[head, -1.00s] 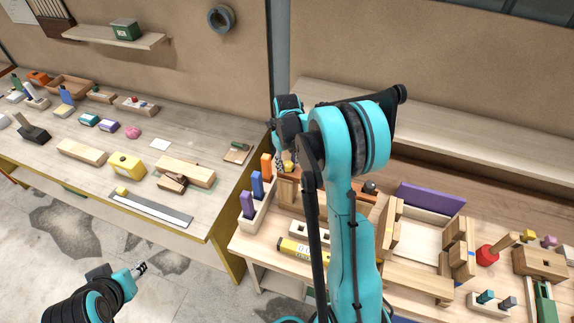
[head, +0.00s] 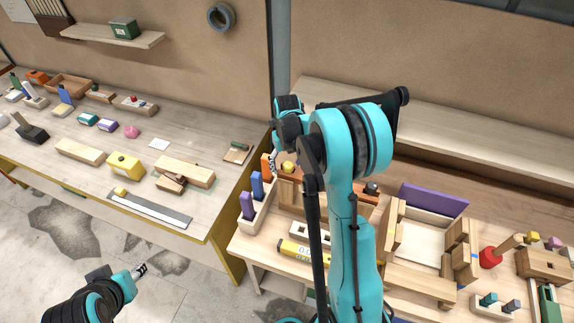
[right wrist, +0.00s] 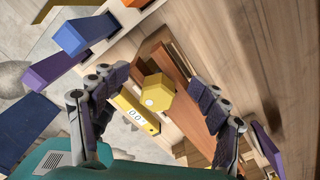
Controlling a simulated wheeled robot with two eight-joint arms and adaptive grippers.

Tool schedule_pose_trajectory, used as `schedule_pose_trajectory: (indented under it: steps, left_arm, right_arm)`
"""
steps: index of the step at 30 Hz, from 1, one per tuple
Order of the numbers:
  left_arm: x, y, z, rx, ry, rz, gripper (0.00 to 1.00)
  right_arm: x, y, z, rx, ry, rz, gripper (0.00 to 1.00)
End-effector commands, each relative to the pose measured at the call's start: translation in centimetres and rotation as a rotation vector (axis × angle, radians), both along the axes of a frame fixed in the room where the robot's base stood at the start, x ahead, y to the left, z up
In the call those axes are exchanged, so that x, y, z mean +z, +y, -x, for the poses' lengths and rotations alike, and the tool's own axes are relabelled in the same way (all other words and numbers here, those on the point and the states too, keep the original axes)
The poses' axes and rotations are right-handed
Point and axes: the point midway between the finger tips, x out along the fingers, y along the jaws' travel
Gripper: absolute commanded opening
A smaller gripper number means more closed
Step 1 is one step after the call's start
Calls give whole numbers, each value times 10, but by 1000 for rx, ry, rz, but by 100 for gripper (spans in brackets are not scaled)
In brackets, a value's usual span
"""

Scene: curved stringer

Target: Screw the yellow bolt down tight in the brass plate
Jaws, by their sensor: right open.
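The yellow bolt (head: 288,167) has a hexagonal head and stands on the work table at the middle. In the right wrist view its head (right wrist: 157,93) lies between my right fingers, with a gap on each side. The reddish-brown strip (right wrist: 178,70) under it looks like the brass plate, on a wooden block (head: 290,197). The bolt's shank is hidden, so I cannot tell whether the head touches the plate. My right gripper (right wrist: 160,84) is open and empty around the head. My left gripper (head: 140,269) hangs over the floor at lower left, too small to read.
A pale rack with purple, blue and orange blocks (head: 257,185) stands just left of the bolt. A yellow display tool (head: 300,250) lies in front. A wooden frame with a purple board (head: 432,198) stands at right. My right arm hides part of the table.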

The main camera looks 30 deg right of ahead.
Motion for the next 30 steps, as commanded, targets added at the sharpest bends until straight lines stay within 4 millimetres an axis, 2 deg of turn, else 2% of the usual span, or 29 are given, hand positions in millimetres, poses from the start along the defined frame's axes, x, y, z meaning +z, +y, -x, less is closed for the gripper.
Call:
schedule_pose_trajectory:
  steps: [9, 16, 24, 30]
  left_arm:
    - [-16, 0, 0, 0, 0, 0, 40]
    - [-20, 0, 0, 0, 0, 0, 40]
    - [-30, 0, 0, 0, 0, 0, 40]
    - [-30, 0, 0, 0, 0, 0, 40]
  right_arm:
    - [-1, 3, 2, 431, 0, 1, 73]
    - [0, 4, 3, 588, 0, 1, 73]
    - [-1, 6, 5, 968, 0, 2, 73]
    - [1, 6, 6, 1025, 0, 2, 73]
